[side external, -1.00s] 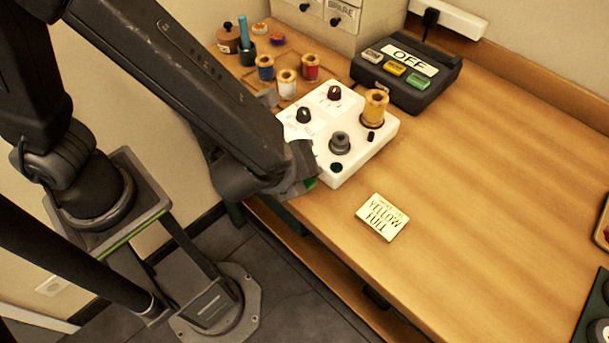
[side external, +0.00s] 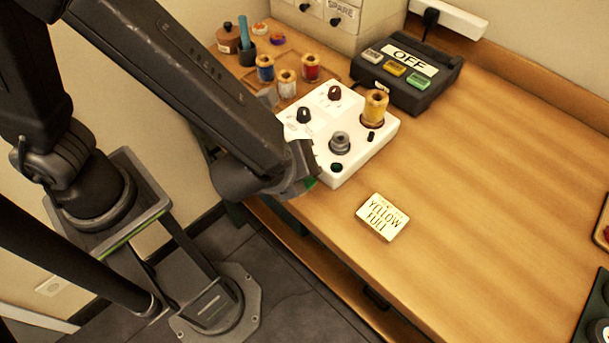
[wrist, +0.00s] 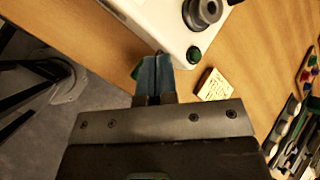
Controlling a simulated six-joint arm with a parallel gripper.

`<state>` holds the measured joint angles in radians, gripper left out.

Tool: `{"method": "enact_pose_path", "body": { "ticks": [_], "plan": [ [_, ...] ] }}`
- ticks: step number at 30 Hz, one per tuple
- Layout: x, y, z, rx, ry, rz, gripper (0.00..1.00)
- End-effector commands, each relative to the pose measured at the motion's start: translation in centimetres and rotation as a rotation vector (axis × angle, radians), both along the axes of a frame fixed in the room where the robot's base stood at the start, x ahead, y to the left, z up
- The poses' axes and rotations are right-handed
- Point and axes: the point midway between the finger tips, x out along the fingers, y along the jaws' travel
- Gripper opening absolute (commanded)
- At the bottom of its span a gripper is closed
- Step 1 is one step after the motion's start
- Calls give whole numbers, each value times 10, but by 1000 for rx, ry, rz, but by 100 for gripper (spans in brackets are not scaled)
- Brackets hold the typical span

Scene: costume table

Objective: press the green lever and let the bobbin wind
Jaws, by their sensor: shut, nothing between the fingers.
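The white winding machine (side external: 355,165) sits at the table's front left edge, with a grey bobbin (side external: 340,142) on its top, also in the wrist view (wrist: 203,12). A yellow thread spool (side external: 375,108) stands at its back right. The green lever (wrist: 136,70) shows only as a sliver beside my fingers in the wrist view, and as a small green bit (side external: 311,183) in the side view. My gripper (wrist: 158,58) is shut and empty, fingertips at the machine's front edge by the lever. Whether they touch the lever is hidden. A round dark green button (wrist: 194,54) is right of the fingertips.
A card reading "YELLOW FULL" (side external: 383,217) lies in front of the machine. A black box (side external: 408,75) reading "OFF" stands behind, with grey, yellow and green buttons. Several thread spools (side external: 288,83) stand back left. The table's middle is clear.

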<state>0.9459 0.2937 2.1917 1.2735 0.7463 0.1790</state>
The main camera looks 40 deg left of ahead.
Motion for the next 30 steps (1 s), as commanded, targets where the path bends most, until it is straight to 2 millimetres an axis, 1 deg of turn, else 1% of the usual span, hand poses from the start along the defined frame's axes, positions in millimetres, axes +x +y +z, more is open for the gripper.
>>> {"method": "enact_pose_path", "body": {
  "ticks": [20,30],
  "plan": [
    [0,0,0,0,0,0,0],
    [0,0,-9,1,1,0,0]
  ]
}}
